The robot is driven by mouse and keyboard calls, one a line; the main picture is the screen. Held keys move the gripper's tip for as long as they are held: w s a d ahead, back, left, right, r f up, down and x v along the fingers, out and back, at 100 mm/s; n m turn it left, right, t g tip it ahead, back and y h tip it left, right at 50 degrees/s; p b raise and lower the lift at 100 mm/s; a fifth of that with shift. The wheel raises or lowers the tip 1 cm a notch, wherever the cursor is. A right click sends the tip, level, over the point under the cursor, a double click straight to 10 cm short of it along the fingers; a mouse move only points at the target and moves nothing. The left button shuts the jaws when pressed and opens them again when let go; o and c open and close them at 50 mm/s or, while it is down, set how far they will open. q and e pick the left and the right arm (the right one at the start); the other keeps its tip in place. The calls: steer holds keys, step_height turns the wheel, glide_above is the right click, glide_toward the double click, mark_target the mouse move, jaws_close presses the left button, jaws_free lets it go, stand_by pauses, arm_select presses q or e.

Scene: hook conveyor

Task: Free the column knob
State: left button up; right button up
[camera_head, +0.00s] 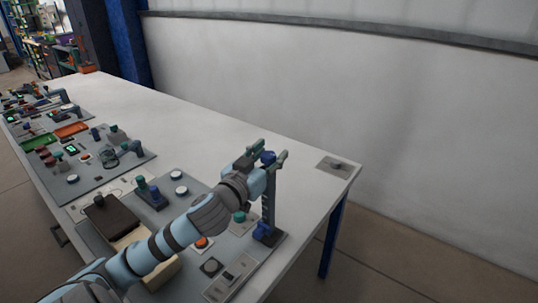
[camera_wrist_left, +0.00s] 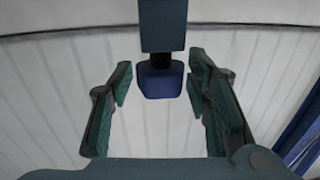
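A dark column (camera_head: 268,212) stands upright on a base plate near the table's right end. A blue knob (camera_head: 268,157) shows at its top, and another blue part (camera_head: 263,231) is at its foot. My left gripper (camera_head: 266,158) is at the column's top, with its green-padded fingers on either side of the upper knob. In the left wrist view, a blue knob (camera_wrist_left: 160,81) on a short black stem sits between the open fingers, with a visible gap on both sides. The arm hides part of the column's surroundings. My right gripper is not in view.
A grey panel below my left arm carries an orange button (camera_head: 201,243), a brown-lidded box (camera_head: 111,217) and a blue-and-teal fixture (camera_head: 150,193). More panels stretch to the left. A small plate (camera_head: 338,168) lies at the table's right corner. The table's back strip is clear.

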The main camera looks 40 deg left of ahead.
arm_select(q)
steer(key=c, duration=0.8)
